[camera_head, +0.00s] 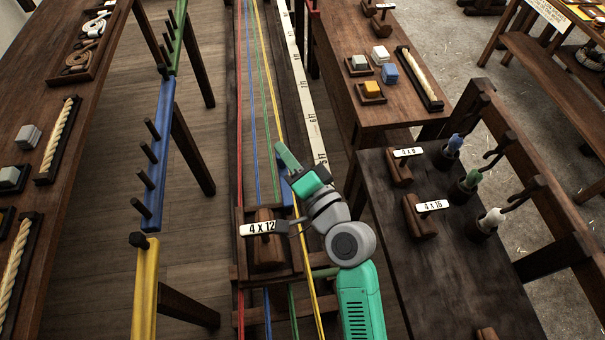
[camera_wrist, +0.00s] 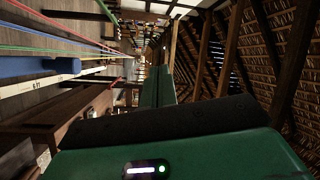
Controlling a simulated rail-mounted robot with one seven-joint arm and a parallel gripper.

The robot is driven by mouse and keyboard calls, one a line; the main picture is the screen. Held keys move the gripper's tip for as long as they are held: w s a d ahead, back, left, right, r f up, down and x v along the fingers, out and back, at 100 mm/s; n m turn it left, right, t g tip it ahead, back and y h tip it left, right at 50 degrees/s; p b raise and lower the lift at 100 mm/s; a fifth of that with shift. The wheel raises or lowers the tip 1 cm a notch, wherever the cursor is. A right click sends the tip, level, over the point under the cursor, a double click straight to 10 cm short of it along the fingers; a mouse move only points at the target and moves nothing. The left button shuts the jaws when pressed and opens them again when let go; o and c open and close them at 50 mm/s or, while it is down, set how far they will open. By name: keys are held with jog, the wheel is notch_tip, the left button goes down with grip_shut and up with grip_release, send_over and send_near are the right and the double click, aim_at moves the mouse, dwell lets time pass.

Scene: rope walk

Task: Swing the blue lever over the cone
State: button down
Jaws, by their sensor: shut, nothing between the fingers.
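A dark wooden carriage (camera_head: 240,272) sits across the colored strands and bears a brown wooden block (camera_head: 268,215) with a "4 x 12" tag; this may be the cone, but its shape is unclear. A blue piece (camera_head: 286,191), possibly the blue lever, shows just above the carriage, partly hidden by my gripper. A blue piece also shows at the left of the wrist view (camera_wrist: 42,68). My gripper (camera_head: 281,150) is shut and empty, its fingers pointing up and left beyond the blue piece. The wrist view shows its green fingers (camera_wrist: 158,86) together, with the blue piece apart from them.
Red, blue, green and yellow strands run along the track beside a white numbered strip (camera_head: 301,85). A blue pegged rail (camera_head: 160,150) stands left. A dark table (camera_head: 440,280) at right bears tagged wooden blocks and blue-, green- and white-topped pieces (camera_head: 455,143). Floor shows between rail and track.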

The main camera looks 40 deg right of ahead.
aim_at(285, 184)
jog(key=s+d+f+m+g+h+b, duration=0.1)
jog(key=s+d+f+m, duration=0.2)
jog(key=f, duration=0.4)
jog(key=s+d+f+m+g+h+b, duration=0.1)
jog(key=s+d+f+m+h, duration=0.1)
jog(key=f, duration=0.6)
jog(key=shift+s+d+m+b, duration=0.4)
jog(key=shift+s+d+m, duration=0.3)
jog(key=shift+s+d, duration=0.3)
jog(key=shift+w, duration=0.25)
jog(key=w, duration=1.1)
jog(key=shift+w+d+p, duration=0.2)
jog(key=shift+p, duration=0.1)
